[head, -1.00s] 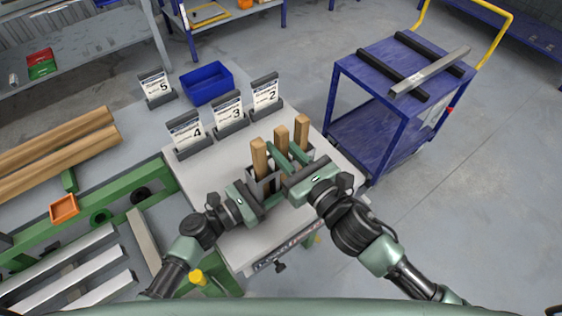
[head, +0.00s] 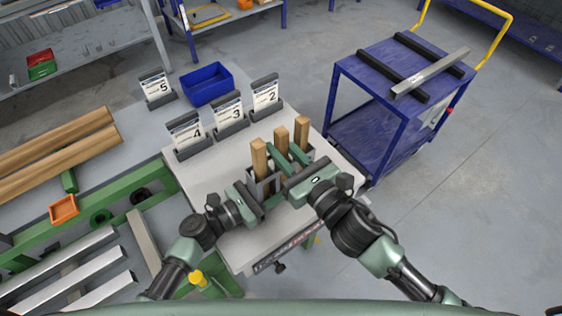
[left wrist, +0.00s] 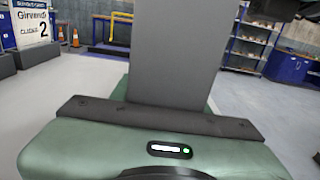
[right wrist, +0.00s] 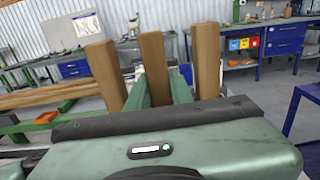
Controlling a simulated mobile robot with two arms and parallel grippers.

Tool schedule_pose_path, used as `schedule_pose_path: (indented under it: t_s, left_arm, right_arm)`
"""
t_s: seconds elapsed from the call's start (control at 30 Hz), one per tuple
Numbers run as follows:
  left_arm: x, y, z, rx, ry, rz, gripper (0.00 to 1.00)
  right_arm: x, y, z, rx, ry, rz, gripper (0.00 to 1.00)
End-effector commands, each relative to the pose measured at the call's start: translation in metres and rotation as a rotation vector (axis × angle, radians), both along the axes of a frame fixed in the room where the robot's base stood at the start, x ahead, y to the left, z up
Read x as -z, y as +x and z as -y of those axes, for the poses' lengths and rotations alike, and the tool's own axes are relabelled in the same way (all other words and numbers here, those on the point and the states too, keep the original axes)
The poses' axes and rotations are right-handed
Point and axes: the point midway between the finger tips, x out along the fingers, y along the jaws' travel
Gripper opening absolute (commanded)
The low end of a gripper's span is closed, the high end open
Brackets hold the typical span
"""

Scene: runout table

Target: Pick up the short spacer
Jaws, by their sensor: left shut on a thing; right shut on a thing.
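Three wooden spacers stand upright in a grey holder (head: 264,186) on the table: a left one (head: 259,155), a middle one (head: 281,140) and a right one (head: 301,130). Which is shortest I cannot tell. My right gripper (head: 283,157) is shut on the middle spacer, its green fingers on either side; this spacer also shows in the right wrist view (right wrist: 153,60). My left gripper (head: 262,198) is shut on the holder at its near left side; its fingertips are mostly hidden. A grey panel (left wrist: 175,50), apparently the holder, fills the middle of the left wrist view.
Number signs 4 (head: 187,133), 3 (head: 229,112) and 2 (head: 265,95) stand along the table's back edge. A blue bin (head: 207,84) lies behind them. A blue cart (head: 375,95) with bars stands at right. The table (head: 205,180) is clear at left.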

Motion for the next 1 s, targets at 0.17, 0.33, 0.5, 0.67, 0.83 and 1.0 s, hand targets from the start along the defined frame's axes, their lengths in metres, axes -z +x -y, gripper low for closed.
schedule_pose_path:
  t_s: [0.17, 0.33, 0.5, 0.67, 0.83, 1.0]
  left_arm:
    - [-0.002, 0.001, 0.000, 0.000, -0.002, 0.003, 0.00]
    - [-0.002, 0.001, 0.000, 0.000, -0.002, 0.003, 0.00]
    - [-0.002, 0.000, 0.000, 0.000, -0.002, 0.003, 0.00]
    - [-0.001, 0.000, 0.000, 0.000, -0.002, 0.003, 0.00]
    - [-0.001, 0.000, 0.000, 0.000, -0.002, 0.002, 0.00]
    - [-0.001, 0.000, 0.000, 0.000, -0.002, 0.002, 0.00]
  right_arm:
    - [-0.001, 0.000, 0.000, 0.000, -0.001, 0.001, 0.00]
    - [-0.021, 0.001, 0.000, -0.002, -0.002, 0.009, 0.00]
    - [-0.063, 0.000, 0.000, -0.003, -0.002, 0.013, 0.00]
    - [-0.109, 0.001, 0.000, -0.002, 0.000, 0.011, 0.00]
    - [-0.148, 0.000, 0.000, -0.002, 0.001, 0.009, 0.00]
    - [-0.171, 0.000, 0.000, 0.000, 0.001, 0.004, 0.00]
